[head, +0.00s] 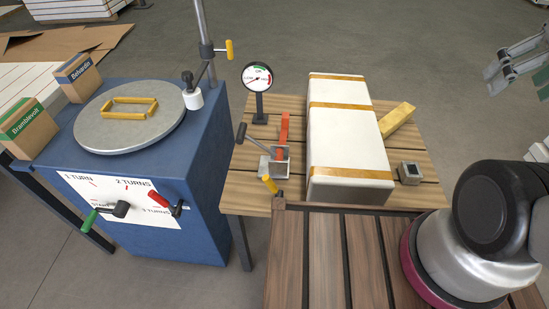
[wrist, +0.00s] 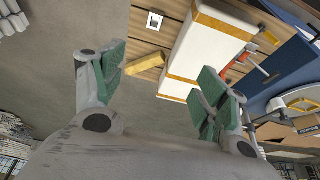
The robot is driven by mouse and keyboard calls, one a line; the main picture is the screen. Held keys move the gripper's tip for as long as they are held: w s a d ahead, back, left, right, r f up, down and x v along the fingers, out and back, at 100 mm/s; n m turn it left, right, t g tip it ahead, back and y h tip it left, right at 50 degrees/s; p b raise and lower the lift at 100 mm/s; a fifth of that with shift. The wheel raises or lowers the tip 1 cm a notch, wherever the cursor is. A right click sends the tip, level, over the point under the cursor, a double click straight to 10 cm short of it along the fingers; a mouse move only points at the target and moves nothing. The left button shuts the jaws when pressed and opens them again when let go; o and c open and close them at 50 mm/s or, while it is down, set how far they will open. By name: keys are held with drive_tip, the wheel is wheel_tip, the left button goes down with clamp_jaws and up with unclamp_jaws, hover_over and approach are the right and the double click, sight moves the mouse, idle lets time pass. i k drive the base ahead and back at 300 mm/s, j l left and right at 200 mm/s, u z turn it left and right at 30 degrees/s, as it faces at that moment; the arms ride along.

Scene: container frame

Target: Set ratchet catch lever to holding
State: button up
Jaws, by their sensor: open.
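A small ratchet unit with a grey metal bracket (head: 274,163) sits on the slatted wooden table, left of a long white strapped box (head: 344,135). A dark-handled lever (head: 252,138) leans up to the left from it, and a red-orange strip (head: 284,130) rises behind it. A short yellow-ended lever (head: 269,185) points toward the front left. I cannot tell which position the catch is in. My gripper (head: 518,72) is at the upper right, far from the ratchet and touching nothing. In the wrist view my gripper (wrist: 163,68) is open and empty; the red-orange strip (wrist: 232,68) shows beyond the right finger.
A round gauge (head: 257,77) stands behind the ratchet. A blue cabinet (head: 190,210) with a round plate, post and small cranks stands at left. A yellow block (head: 397,120) and a small grey square piece (head: 409,173) lie right of the white box. Open floor lies behind the table.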

sight(266, 180)
drive_tip(key=k+j+u, duration=0.15)
drive_tip(key=u, duration=0.25)
drive_tip(key=k+j+u, duration=0.1)
drive_tip(key=j+u, duration=0.25)
drive_tip(key=k+j+u, duration=0.1)
drive_tip(key=u, duration=0.3)
drive_tip(key=j, duration=0.1)
